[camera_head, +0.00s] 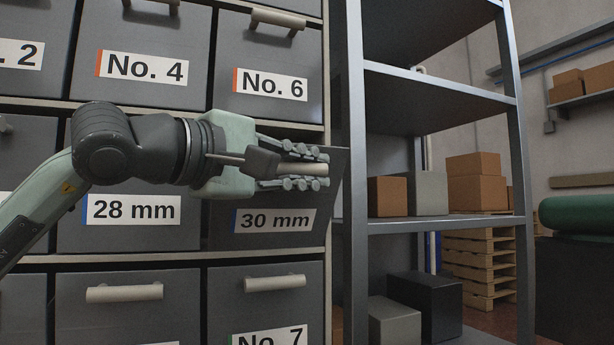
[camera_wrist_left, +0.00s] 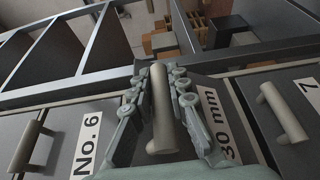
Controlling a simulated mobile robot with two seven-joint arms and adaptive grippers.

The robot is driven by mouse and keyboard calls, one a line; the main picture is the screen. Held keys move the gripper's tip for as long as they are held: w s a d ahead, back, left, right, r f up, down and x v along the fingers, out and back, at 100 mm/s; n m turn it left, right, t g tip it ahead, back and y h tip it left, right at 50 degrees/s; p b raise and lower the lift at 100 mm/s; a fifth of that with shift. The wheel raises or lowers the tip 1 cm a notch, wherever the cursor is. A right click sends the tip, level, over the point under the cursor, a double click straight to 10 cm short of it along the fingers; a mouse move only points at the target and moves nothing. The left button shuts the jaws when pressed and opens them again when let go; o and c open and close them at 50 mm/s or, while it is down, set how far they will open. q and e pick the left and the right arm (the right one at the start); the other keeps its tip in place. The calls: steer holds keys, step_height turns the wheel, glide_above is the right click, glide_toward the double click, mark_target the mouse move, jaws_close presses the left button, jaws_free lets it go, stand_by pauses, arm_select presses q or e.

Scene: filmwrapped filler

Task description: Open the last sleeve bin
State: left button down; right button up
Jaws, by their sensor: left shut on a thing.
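The bin labelled "30 mm" (camera_head: 330,195) is at the right end of the middle row of the grey cabinet. Its front juts out past the cabinet's right edge and looks tilted, so it stands partly open. My left gripper (camera_head: 292,170) reaches across from the left and is shut on the bin's pale bar handle (camera_head: 314,169). In the left wrist view the handle (camera_wrist_left: 160,112) lies between the fingers, with the "30 mm" label (camera_wrist_left: 217,122) beside it. The inside of the bin is hidden. My right gripper is not in view.
The "28 mm" bin (camera_head: 75,235) is to the left, "No. 6" (camera_head: 228,105) above and "No. 7" (camera_head: 225,310) below. A metal shelf rack (camera_head: 525,180) with boxes stands close on the right. Pallets (camera_head: 480,260) are behind it.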

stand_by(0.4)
arm_select(q)
steer(key=c, duration=1.7)
jaws_free()
steer(key=shift+s+a, duration=0.1)
steer(key=v, duration=1.1)
steer(key=shift+s+a+f, duration=0.1)
steer(key=shift+s+a, duration=0.15)
steer(key=shift+s, duration=0.05)
